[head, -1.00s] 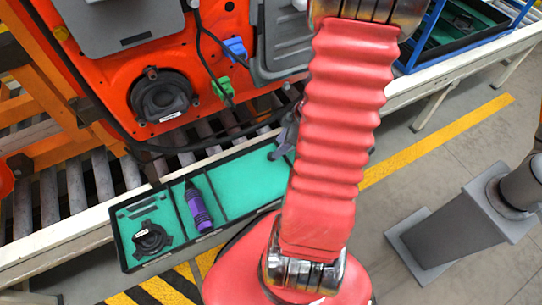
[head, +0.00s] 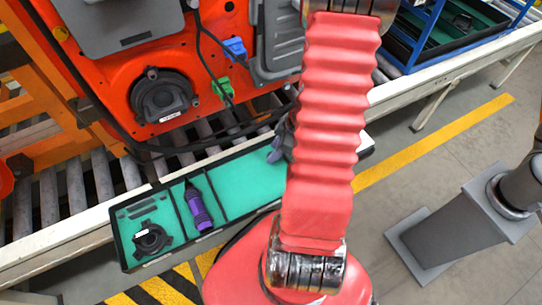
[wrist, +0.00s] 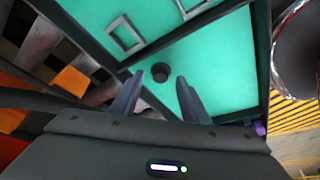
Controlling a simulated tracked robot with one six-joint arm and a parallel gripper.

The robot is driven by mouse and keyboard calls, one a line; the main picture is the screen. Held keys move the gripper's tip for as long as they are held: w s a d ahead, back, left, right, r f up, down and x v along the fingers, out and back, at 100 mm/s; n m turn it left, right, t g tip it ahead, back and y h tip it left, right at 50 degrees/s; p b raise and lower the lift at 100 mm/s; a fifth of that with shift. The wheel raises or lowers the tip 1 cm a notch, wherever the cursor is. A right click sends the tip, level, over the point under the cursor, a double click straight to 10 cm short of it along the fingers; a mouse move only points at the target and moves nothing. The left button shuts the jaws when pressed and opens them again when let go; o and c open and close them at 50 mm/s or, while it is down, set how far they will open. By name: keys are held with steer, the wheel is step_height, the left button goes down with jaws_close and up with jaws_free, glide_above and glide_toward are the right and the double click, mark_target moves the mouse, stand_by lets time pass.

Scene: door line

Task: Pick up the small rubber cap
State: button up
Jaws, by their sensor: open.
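The small rubber cap (wrist: 160,72) is a short black cylinder on the green floor of the tray (wrist: 218,108) in the wrist view. My gripper (wrist: 159,79) is open and empty, with one dark finger to either side of the cap's line. The cap appears just beyond or between the fingertips, apart from both; the height gap is hard to tell. In the head view, part of my gripper (head: 280,150) shows over the tray (head: 236,224) left of my red arm. The cap is hidden there.
Dividers split the tray; a purple-and-black tool (head: 198,207) and a black round part (head: 151,239) lie in its left compartments. Two grey square frames (wrist: 125,34) lie near the cap. Behind are the roller conveyor (head: 105,172) and an orange-red door panel (head: 130,75).

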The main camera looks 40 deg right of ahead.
steer(key=shift+w+a+f, duration=0.1)
steer(key=shift+w+f, duration=0.1)
steer(key=shift+f, duration=0.35)
steer(key=shift+c, duration=0.4)
jaws_close()
